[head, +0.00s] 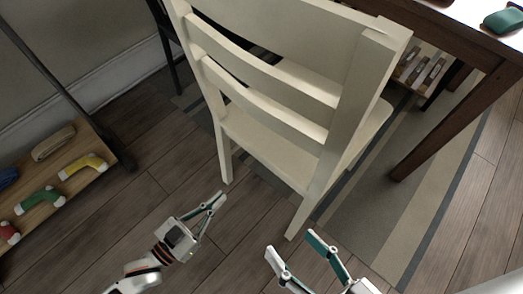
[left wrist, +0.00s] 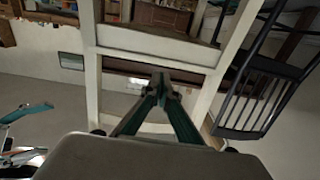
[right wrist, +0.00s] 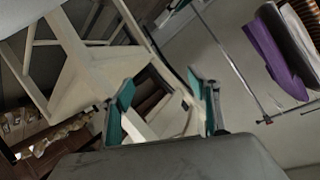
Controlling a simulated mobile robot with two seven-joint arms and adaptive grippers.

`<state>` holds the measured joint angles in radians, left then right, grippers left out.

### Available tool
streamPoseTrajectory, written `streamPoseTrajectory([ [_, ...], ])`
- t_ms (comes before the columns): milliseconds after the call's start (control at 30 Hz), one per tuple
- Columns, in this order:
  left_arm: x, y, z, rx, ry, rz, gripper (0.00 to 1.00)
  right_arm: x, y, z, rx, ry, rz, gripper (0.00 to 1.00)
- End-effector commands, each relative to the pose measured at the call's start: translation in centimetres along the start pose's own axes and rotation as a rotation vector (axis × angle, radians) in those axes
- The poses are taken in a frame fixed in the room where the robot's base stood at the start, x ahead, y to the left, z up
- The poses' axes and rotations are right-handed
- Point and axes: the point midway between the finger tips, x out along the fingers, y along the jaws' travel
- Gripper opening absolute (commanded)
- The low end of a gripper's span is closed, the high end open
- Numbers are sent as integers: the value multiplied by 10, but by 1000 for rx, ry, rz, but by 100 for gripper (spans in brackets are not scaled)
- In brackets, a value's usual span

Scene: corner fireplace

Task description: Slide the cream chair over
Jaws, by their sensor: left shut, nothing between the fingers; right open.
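The cream chair (head: 285,95) stands upright in the middle of the head view with its slatted back towards me. Its legs rest on the floor and the striped rug. My left gripper (head: 221,197) is shut and empty, in front of the chair's left back leg. In the left wrist view the closed fingertips (left wrist: 160,76) point at the chair's cream frame (left wrist: 150,45). My right gripper (head: 292,243) is open, in front of the right back leg. In the right wrist view the chair (right wrist: 95,75) shows beyond the open fingers (right wrist: 160,85). Contact cannot be told.
A dark wooden table (head: 465,105) stands at the right, beyond the chair. A striped rug (head: 405,215) lies under both. A low wooden shelf (head: 95,185) with several colourful socks is at the left. A dark chair (left wrist: 265,90) shows in the left wrist view. Bare floor lies at the front left.

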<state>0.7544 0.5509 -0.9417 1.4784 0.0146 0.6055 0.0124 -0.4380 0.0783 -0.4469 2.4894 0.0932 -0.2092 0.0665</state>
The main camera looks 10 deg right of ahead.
Motion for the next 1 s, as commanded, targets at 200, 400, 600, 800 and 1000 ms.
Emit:
streamPoseTrajectory([
  [200,1,-1,16,-11,3,19,0,1,0,5,37,-3,0,60],
  [400,33,0,14,-9,7,20,0,2,-3,7,82,3,-3,60],
  [600,77,1,16,-12,5,19,0,3,-10,13,175,12,-8,60],
  [800,113,1,14,-10,5,18,0,4,-13,13,225,22,-10,60],
  [1000,131,1,14,-10,4,19,0,4,-16,12,259,32,-13,60],
])
